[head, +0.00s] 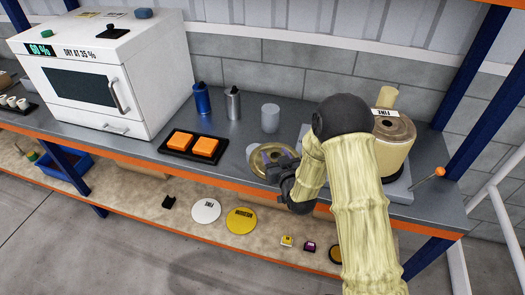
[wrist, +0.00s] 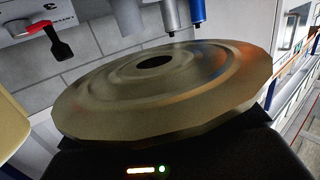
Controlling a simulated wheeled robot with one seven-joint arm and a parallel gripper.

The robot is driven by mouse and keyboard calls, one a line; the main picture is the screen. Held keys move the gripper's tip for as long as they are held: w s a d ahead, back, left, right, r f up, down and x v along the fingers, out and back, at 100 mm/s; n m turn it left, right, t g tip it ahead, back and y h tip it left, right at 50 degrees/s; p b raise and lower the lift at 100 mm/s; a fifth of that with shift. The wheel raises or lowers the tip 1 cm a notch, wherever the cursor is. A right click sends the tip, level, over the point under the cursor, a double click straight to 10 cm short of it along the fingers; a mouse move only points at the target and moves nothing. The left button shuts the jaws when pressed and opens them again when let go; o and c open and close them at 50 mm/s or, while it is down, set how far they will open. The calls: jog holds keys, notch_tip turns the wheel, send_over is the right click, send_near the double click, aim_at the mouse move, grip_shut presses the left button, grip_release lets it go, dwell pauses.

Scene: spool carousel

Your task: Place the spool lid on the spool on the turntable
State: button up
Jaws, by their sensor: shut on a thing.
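The spool lid (head: 262,164) is a round brass-coloured disc with a raised ring and a centre hole. My gripper (head: 277,168) is shut on it near the front edge of the bench top, left of my arm. In the wrist view the lid (wrist: 150,95) fills the middle, tilted in that picture, with its dark hole showing. The spool (head: 397,148) is tan, with a label reading FINE on top and a post rising behind it. It stands on the grey turntable base (head: 402,190) at the right. My arm hides the left part of both. The lid is well apart from the spool.
A white dryer (head: 100,70) is farther left. An orange-handled tool (head: 431,177) lies right of the turntable.

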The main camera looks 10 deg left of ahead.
jog(key=s+d+f+m+t+h+p, duration=0.1)
jog(key=d+h+p, duration=0.3)
jog(key=d, duration=0.8)
jog(key=s+d+f+m+t+h+p, duration=0.1)
jog(key=d+f+m+h+p, duration=0.2)
jog(key=d, duration=0.9)
jog(key=shift+d+f+m+h+p, duration=0.2)
jog(key=shift+f+m+h+p, duration=0.2)
jog(key=shift+f+m+p, duration=0.35)
